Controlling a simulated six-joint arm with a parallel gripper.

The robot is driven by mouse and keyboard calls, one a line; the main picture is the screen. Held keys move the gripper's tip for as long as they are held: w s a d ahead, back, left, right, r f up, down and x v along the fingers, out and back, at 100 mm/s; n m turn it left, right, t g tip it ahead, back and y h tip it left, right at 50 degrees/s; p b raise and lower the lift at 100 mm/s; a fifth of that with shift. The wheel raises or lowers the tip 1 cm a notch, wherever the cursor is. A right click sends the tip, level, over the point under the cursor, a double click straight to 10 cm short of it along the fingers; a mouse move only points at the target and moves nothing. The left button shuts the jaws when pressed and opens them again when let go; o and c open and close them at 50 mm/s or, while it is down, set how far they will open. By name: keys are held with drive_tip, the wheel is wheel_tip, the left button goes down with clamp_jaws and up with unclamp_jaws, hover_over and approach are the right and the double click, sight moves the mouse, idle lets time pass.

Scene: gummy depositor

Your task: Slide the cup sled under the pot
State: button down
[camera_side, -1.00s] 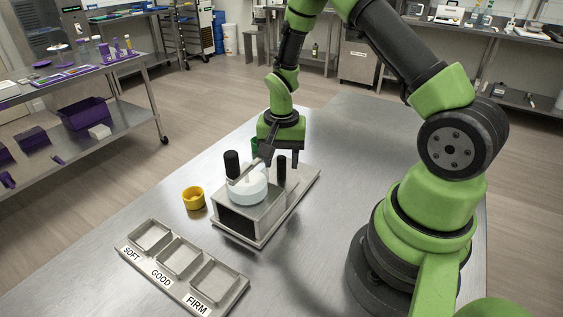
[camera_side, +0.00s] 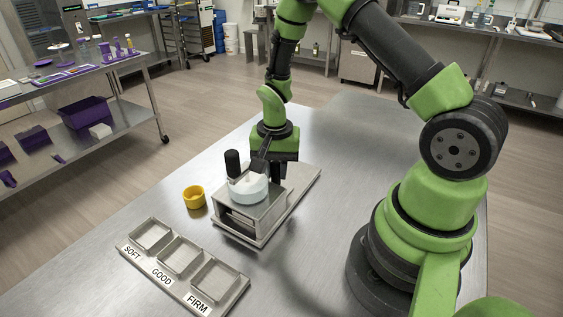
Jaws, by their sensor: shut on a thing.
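The pot (camera_side: 249,190) is a pale round vessel on top of the grey metal depositor stand (camera_side: 262,215). My gripper (camera_side: 272,176) is low behind the pot, pointing down, and its fingertips are partly hidden. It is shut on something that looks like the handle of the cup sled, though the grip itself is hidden. In the stand's front opening a light grey part with a dark slot, likely the sled (camera_side: 240,218), shows under the pot. Its cups cannot be made out.
A black post (camera_side: 232,162) stands at the stand's left, close to my gripper. A yellow cup (camera_side: 194,197) stands left of the stand. A tray labelled SOFT, GOOD and FIRM (camera_side: 172,278) lies in front.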

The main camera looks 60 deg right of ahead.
sight(273, 165)
drive_tip(key=shift+a, duration=0.4)
drive_tip(key=c, duration=1)
unclamp_jaws()
drive_tip(key=shift+o, duration=0.2)
wheel_tip(273, 165, up, 10)
